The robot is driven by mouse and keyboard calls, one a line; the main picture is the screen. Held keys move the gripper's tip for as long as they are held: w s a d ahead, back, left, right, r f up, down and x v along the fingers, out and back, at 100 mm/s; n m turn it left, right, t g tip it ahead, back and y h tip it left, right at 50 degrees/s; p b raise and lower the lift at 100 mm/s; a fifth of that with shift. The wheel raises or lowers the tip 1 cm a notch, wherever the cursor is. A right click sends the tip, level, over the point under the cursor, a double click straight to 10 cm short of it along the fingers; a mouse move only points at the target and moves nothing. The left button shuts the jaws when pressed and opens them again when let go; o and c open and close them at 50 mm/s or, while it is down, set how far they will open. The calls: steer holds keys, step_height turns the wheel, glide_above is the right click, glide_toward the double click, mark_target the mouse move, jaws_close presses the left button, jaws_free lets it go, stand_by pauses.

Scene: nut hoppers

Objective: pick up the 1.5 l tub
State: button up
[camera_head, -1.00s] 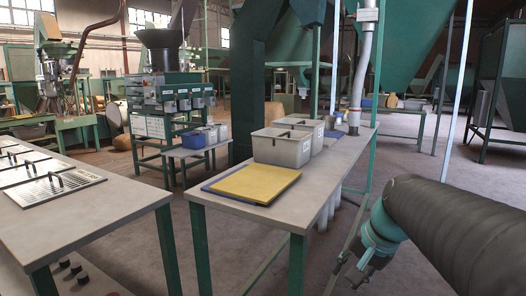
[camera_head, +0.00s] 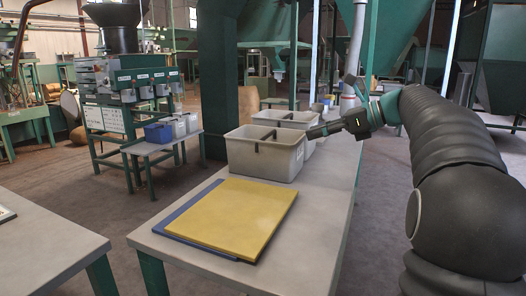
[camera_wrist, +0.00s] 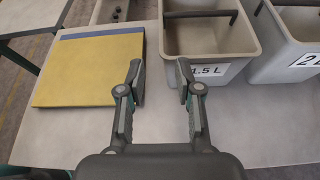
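The 1.5 l tub is a light grey bin (camera_head: 265,158) with a dark bar handle across its top. It stands on the table beside the yellow board. In the wrist view the tub (camera_wrist: 215,72) shows its "1.5 L" label on the near wall. My gripper (camera_wrist: 160,75) is open and empty there, its right finger overlapping the tub's left near corner in the picture; I cannot tell whether they touch. In the head view my gripper (camera_head: 318,131) reaches in from the right, near the tub's right rim.
A second grey tub (camera_wrist: 284,60), its label partly cut off, stands close to the right of the 1.5 l tub. A yellow board (camera_head: 235,212) lies on a blue one (camera_head: 183,222). The table (camera_head: 305,240) is bare on its near right side.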

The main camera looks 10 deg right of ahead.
glide_toward(271, 144)
steer(key=x, duration=0.4)
steer(key=shift+b+x, duration=0.7)
steer(key=shift+x, duration=2.4)
steer(key=shift+w+d, duration=0.1)
jaws_close()
